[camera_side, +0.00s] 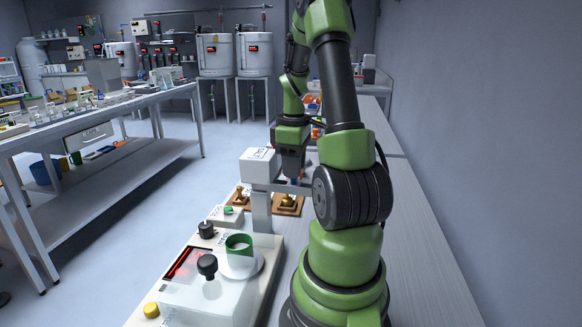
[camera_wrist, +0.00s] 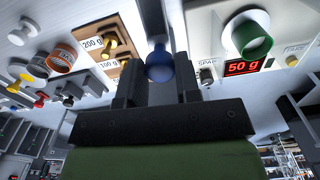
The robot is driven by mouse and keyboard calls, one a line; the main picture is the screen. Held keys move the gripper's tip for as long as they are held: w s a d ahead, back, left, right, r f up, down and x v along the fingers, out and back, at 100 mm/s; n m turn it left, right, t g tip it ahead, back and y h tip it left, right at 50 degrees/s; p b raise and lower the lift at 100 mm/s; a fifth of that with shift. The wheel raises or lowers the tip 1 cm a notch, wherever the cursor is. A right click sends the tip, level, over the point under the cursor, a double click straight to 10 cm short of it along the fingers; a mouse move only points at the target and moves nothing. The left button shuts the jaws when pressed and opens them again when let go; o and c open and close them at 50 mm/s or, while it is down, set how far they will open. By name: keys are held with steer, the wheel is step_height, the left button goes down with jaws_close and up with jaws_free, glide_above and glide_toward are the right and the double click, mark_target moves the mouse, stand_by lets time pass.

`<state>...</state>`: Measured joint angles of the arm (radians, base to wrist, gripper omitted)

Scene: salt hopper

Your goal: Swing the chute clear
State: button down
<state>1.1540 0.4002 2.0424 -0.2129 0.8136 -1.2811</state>
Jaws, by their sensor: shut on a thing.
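The white salt hopper (camera_side: 258,165) stands on a pale post beside the scale, left of my arm. A grey bar, seemingly part of the chute, runs right from it toward my gripper (camera_side: 292,172). In the wrist view my gripper (camera_wrist: 160,82) is shut on a round blue knob (camera_wrist: 160,66), with a grey bar (camera_wrist: 154,18) beyond it. The chute's outlet is hard to make out. A green cup (camera_side: 238,244) sits on the scale's round pan; it also shows in the wrist view (camera_wrist: 250,36), apart from my gripper.
The scale has a red display (camera_wrist: 244,68) reading 50 g. A clear cover with a black knob (camera_side: 207,266) is at its front. Brass weights stand on a wooden tray (camera_side: 245,204) behind. An orange-banded container (camera_wrist: 62,58) is close by. A wall borders the bench's right side.

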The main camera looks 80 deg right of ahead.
steer(key=shift+d+n, duration=0.4)
steer(key=shift+n, duration=0.1)
steer(key=shift+d, duration=0.1)
steer(key=c, duration=0.8)
jaws_free()
step_height(320, 180, up, 10)
